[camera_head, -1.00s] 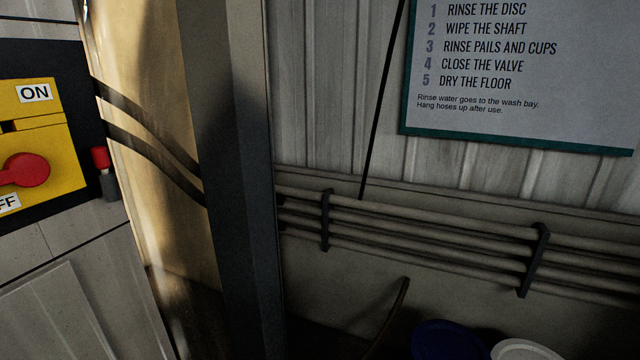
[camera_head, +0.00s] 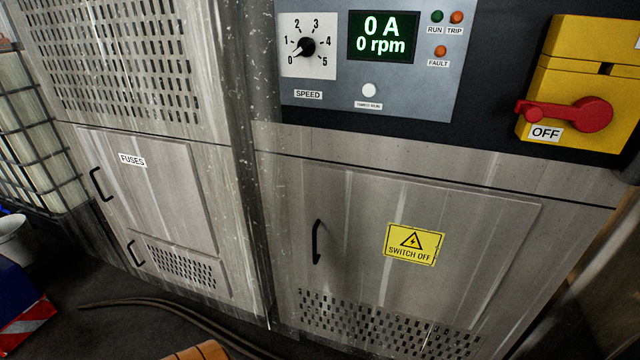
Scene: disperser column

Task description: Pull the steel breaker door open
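Two steel doors show on the cabinet front; no label says "breaker". The right steel door (camera_head: 370,245) looks shut and carries a black bar handle (camera_head: 317,242) near its left edge, a yellow "SWITCH OFF" sticker (camera_head: 414,244) and perforations low down. The left steel door (camera_head: 165,195) is labelled "FUSES" (camera_head: 132,160) and looks shut, with a black handle (camera_head: 101,185) at its left edge. A red rotary switch (camera_head: 572,115) on a yellow plate has its lever toward "OFF" (camera_head: 545,134). Neither of my grippers is in view.
A control panel (camera_head: 370,55) above the right door shows 0 A and 0 rpm, with a speed knob (camera_head: 305,46). A hose (camera_head: 165,305) lies on the floor before the cabinet. A caged tank (camera_head: 40,140) and a pail (camera_head: 14,240) stand at left.

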